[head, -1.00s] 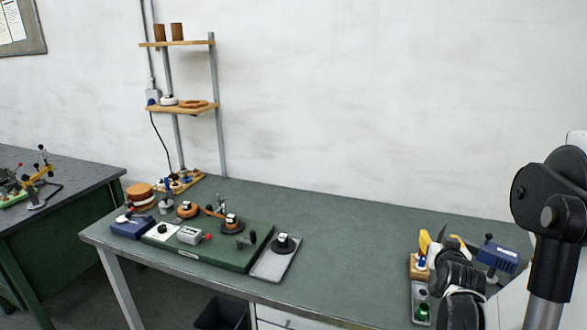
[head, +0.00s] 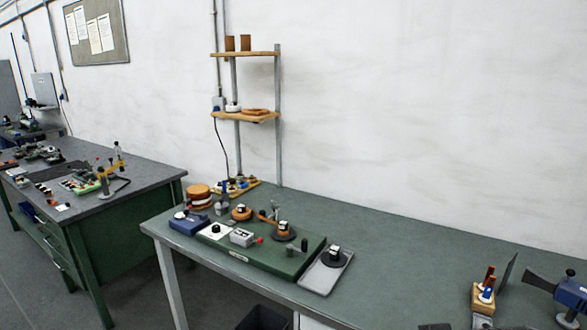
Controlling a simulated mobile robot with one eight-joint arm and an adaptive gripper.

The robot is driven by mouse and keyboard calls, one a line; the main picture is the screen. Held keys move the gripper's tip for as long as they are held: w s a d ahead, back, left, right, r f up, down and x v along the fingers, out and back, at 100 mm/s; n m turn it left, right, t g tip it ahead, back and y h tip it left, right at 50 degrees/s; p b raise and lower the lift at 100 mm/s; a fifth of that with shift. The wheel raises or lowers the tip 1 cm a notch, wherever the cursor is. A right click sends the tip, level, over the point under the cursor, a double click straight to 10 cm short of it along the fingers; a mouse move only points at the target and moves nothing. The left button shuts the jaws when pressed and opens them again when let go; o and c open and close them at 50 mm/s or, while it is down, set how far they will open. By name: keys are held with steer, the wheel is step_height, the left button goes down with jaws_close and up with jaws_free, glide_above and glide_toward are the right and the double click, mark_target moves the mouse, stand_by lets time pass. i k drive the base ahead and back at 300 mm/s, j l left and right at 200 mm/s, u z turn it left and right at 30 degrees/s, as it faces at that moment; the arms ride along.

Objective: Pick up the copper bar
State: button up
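I cannot single out a copper bar for certain. A small copper-coloured piece (head: 265,215) lies among the parts on the green board (head: 292,262), at the left of the green workbench (head: 400,250). Copper-brown coils (head: 241,212) stand near it.
A grey tray (head: 325,268) with a black-based part sits beside the board. A wooden block with upright handles (head: 484,293) and a blue device (head: 570,291) stand at the right. The bench between is clear. Another bench (head: 130,195) stands at left.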

mark_target(490, 269)
steer(key=z, duration=1.4)
